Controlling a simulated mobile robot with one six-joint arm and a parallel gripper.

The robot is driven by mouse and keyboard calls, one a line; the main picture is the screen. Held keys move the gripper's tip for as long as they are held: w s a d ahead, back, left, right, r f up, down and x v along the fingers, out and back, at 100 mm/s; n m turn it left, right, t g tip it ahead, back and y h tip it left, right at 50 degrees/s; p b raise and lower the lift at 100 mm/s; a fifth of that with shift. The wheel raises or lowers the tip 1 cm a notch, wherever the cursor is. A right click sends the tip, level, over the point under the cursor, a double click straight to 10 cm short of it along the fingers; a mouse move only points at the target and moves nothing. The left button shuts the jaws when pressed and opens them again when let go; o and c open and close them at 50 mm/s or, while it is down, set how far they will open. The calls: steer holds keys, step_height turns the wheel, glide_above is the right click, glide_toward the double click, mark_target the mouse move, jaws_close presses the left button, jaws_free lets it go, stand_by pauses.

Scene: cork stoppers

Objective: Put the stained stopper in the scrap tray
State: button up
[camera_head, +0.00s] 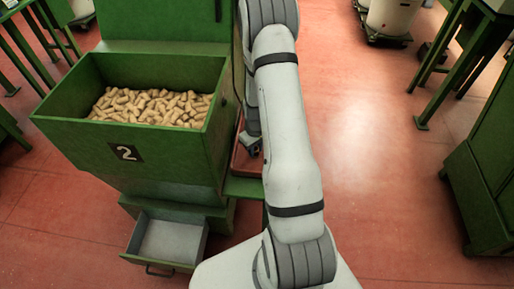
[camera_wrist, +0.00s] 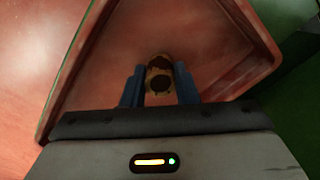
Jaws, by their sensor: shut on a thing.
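In the wrist view, my gripper (camera_wrist: 159,84) is shut on a cork stopper (camera_wrist: 160,64) with dark brown stains. The stopper sits between the two blue fingers. Below it is a red tray (camera_wrist: 215,45) with raised walls; its visible floor is bare. I cannot tell whether the stopper touches the floor. In the head view, a red tray (camera_head: 241,165) shows partly beside the green machine, largely covered by my arm. No label marks it as the scrap tray.
A green hopper (camera_head: 70,133) marked 2 holds many clean-looking corks (camera_head: 150,106). Below it a grey-lined drawer (camera_head: 168,240) stands open and empty. A green cabinet (camera_head: 490,170) stands at the right. The red floor (camera_head: 370,150) between is clear.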

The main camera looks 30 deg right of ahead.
steer(key=shift+f, duration=0.1)
steer(key=o, duration=0.9)
step_height(320, 180, up, 13)
step_height(320, 180, up, 13)
steer(key=t, duration=0.1)
glide_above(255, 149)
steer(key=s+a, duration=0.6)
steer(key=a, duration=0.1)
steer(key=shift+s+a+r+m+t, duration=0.3)
steer(key=shift+s+a+r, duration=0.95)
steer(key=shift+s, duration=0.95)
steer(key=shift+s+a+r+m+t, duration=0.15)
steer(key=shift+s+a+r+m, duration=0.55)
steer(key=shift+s+r, duration=1.15)
steer(key=shift+s+a+r+m+t, duration=0.1)
steer(key=shift+s+a+r+t, duration=0.15)
steer(key=shift+s+a+r, duration=1.6)
steer(key=shift+s+d+f, duration=0.6)
steer(key=shift+s+f, duration=0.05)
steer(key=shift+f, duration=0.1)
